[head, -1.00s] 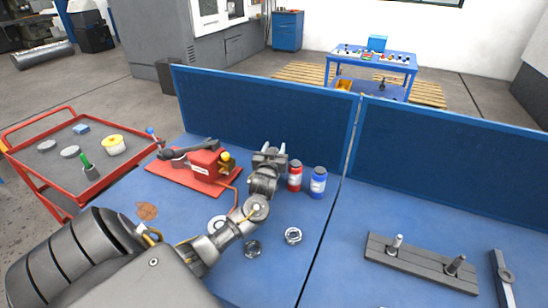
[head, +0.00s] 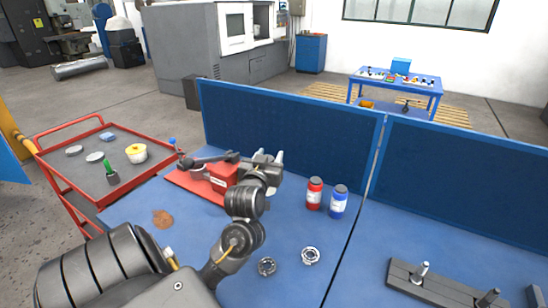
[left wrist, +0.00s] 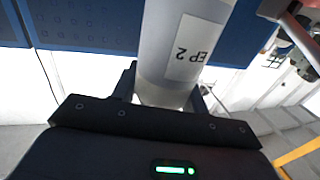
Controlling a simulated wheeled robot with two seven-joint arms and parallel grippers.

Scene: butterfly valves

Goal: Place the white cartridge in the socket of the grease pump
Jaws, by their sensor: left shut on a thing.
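The white cartridge (left wrist: 190,50), labelled "EP 2", stands between the fingers of my left gripper in the left wrist view. In the head view my left gripper (head: 268,158) is shut on it, and only a pale bit of the cartridge (head: 280,157) shows at the gripper's right side. The red grease pump (head: 222,176) sits on a red base plate at the back left of the bench. My gripper is just right of the pump's body in the picture and hides that side; I cannot see the socket. My right gripper is out of view.
A red bottle (head: 314,193) and a blue bottle (head: 338,201) stand right of the gripper. Two metal rings (head: 310,256) lie in front. A grey block with pins (head: 440,283) is at the right. A blue panel (head: 290,145) closes the back; a red cart (head: 75,175) stands left.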

